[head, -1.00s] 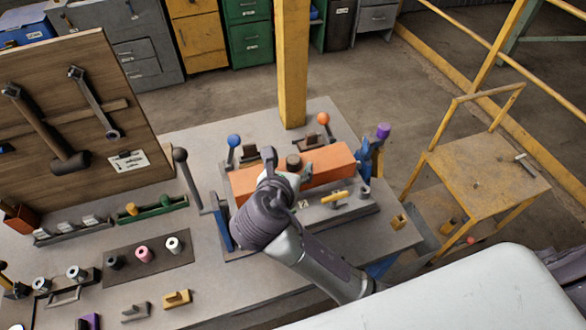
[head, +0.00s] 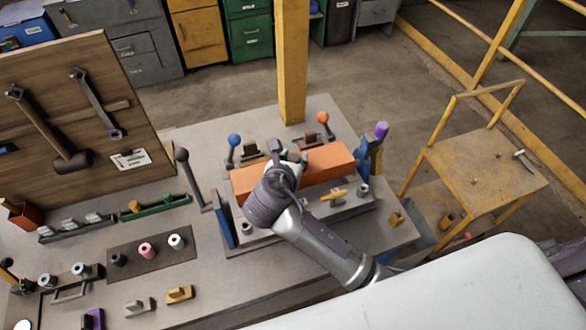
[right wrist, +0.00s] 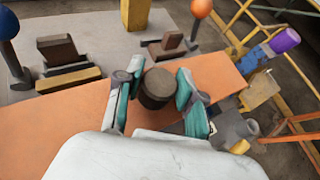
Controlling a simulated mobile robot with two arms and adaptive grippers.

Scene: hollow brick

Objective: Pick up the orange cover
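The orange cover (head: 330,163) is a long orange block lying across the grey fixture on the table. A dark brown round knob (right wrist: 157,88) stands on its top. My right gripper (right wrist: 158,92) is over the cover. Its teal-padded fingers are on either side of the knob, with a gap at least on the right, so it is open. In the head view my right gripper (head: 290,156) and wrist hide part of the cover and most of the knob. My left gripper is not in view.
Levers with a blue ball (head: 234,140) and an orange ball (head: 323,118) stand behind the cover. A purple-topped post (head: 381,130) stands at its right end. A yellow pillar (head: 291,60) rises behind. A tool board (head: 80,100) stands left.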

